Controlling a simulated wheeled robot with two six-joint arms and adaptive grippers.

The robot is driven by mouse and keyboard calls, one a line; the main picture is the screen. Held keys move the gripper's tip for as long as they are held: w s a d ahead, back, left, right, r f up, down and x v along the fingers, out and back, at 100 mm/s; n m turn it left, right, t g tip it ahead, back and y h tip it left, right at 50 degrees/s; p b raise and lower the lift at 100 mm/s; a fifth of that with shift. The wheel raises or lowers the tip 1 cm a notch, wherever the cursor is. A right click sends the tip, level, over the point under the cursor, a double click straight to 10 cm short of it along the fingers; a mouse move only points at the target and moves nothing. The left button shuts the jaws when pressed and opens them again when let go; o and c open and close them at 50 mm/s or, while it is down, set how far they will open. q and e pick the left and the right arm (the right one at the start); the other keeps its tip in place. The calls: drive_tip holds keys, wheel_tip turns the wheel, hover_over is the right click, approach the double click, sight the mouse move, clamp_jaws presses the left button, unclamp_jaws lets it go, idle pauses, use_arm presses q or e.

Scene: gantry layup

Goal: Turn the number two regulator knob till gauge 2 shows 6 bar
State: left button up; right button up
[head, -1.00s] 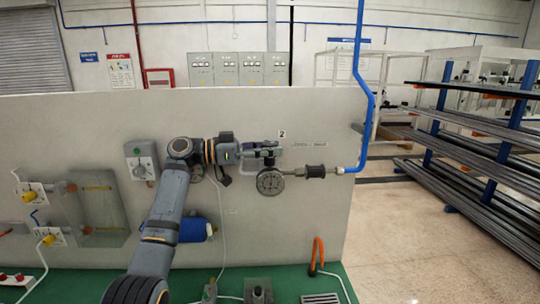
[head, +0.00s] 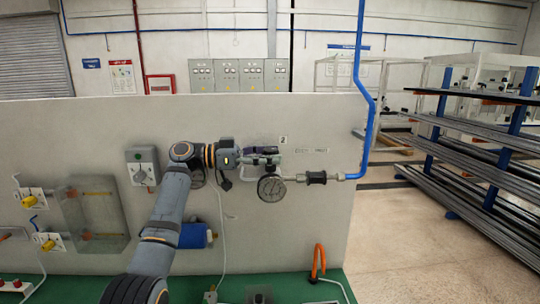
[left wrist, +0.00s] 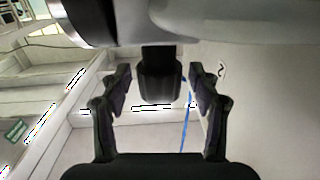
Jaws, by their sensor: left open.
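Gauge 2 (head: 271,188) is a round white dial on the pale panel, under a small "2" label (head: 283,139). Its needle is too small to read. My left gripper (head: 264,156) is just above the gauge, pointing right along the panel. In the left wrist view, the open fingers (left wrist: 162,86) stand on either side of a dark, ridged regulator knob (left wrist: 160,75), with a gap visible on each side. The "2" label also shows in the left wrist view (left wrist: 221,70). In the head view my gripper mostly hides the knob. My right gripper is not in view.
A dark cylindrical fitting (head: 316,177) and a blue pipe (head: 369,120) lie right of the gauge.

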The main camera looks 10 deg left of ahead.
use_arm(q)
drive_tip(key=v, duration=1.2)
